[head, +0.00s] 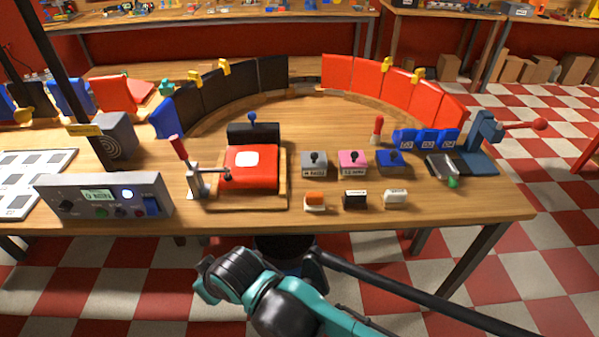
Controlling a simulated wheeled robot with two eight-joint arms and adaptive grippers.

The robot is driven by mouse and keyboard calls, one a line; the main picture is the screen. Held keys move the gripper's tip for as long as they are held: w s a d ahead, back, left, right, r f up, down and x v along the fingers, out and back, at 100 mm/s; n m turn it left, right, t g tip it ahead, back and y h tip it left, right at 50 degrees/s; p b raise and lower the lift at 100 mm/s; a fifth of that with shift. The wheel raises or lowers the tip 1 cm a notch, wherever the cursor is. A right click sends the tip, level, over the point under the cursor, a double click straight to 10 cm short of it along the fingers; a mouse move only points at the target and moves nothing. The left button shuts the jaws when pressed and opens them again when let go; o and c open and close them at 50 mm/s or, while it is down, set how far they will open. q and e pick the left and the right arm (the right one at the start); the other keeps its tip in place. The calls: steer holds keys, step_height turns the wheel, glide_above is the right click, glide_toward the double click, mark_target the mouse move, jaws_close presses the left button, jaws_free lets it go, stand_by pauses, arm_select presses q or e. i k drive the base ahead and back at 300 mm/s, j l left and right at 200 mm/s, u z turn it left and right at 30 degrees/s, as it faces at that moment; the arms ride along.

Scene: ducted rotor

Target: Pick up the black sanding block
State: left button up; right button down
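The black sanding block (355,199) is a small black block with a pale lower part. It sits near the front edge of the wooden table (450,208), between an orange-topped block (314,201) and a white block (395,197). Nothing is touching it. A teal and black arm of mine reaches in at the bottom middle, below the table's front edge. I can make out no gripper fingers on it. No left gripper shows.
Behind the blocks stand grey, pink and blue boxes with black knobs (352,161). A red clamp fixture (250,168) and a control box (104,196) stand to the left. A curved row of red panels (380,82) stands behind. Bare tabletop lies right of the white block.

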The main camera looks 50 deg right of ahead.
mark_target(352, 200)
steer(key=z, duration=0.45)
steer(key=l+z, duration=0.15)
steer(key=z, duration=0.3)
steer(key=l+z, duration=0.1)
steer(key=z, duration=0.8)
steer(key=l+z, duration=0.1)
steer(key=z, duration=0.35)
steer(key=i, duration=0.05)
